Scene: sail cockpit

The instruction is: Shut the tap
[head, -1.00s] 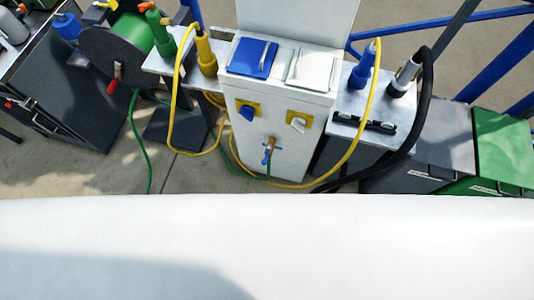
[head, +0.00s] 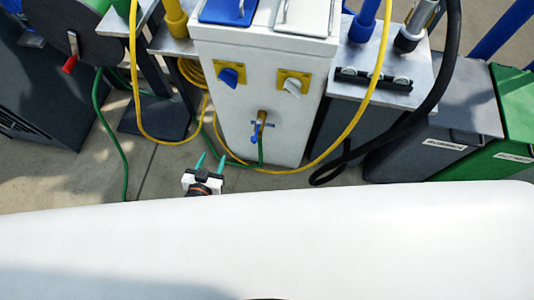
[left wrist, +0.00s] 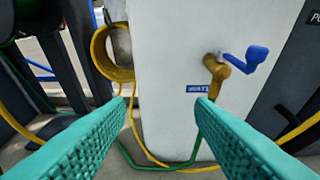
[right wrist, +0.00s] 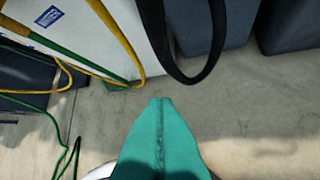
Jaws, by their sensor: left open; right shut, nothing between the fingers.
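The tap is a brass spout with a blue lever, low on the front of the white pedestal. In the head view the tap (head: 261,120) has a green hose hanging from it. In the left wrist view the tap (left wrist: 216,70) is right of centre, its blue lever (left wrist: 257,56) sticking out to the right. My left gripper (head: 211,160) is open and empty, below and left of the tap, pointing toward the pedestal; its teal fingers (left wrist: 168,104) also show in the left wrist view. My right gripper (right wrist: 160,102) is shut and empty above the floor; it is outside the head view.
The white pedestal (head: 292,140) carries two yellow-plated switches. Yellow (head: 364,105) and green (head: 110,130) hoses and a black cable (head: 452,60) loop around it. Grey and green bins (head: 515,130) stand right. A white surface (head: 300,245) fills the near side.

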